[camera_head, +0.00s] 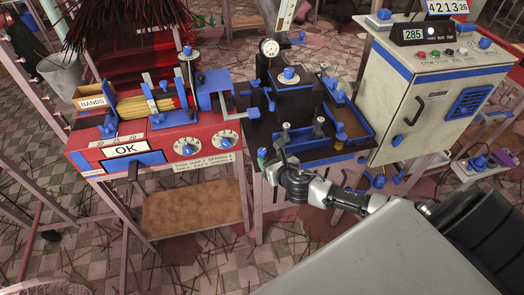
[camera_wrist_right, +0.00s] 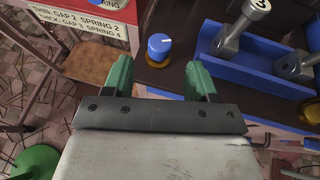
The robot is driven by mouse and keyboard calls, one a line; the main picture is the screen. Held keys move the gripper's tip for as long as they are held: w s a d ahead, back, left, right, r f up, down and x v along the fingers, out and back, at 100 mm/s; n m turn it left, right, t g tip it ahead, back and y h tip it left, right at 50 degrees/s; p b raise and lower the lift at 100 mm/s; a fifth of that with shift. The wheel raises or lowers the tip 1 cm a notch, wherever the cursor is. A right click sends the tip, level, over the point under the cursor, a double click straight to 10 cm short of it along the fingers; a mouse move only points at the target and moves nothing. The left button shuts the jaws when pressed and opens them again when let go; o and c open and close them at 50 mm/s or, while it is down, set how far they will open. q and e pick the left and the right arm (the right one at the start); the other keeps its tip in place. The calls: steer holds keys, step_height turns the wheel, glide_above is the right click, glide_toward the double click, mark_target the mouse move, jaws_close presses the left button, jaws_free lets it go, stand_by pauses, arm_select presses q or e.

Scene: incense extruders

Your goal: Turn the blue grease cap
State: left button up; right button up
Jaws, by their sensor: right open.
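The blue grease cap (camera_wrist_right: 159,44) is a small ribbed blue knob on a gold base, on the dark bench top in the right wrist view. My right gripper (camera_wrist_right: 160,76) is open, with one green finger to each side and below the cap in that view. The cap lies just beyond the gap between the fingertips, and I see no contact. My left gripper is not in view.
A blue tray (camera_wrist_right: 215,50) with metal levers lies right of the cap. The red machine (camera_head: 85,135) with dials stands left of the dark bench. A second blue cap on gold (camera_head: 340,131) is further right, before the control cabinet (camera_head: 395,105).

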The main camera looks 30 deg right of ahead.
mark_target(264, 153)
steer(key=x, duration=0.7)
steer(key=shift+w+b, duration=0.2)
steer(key=shift+b, duration=0.15)
steer(key=c, duration=0.9)
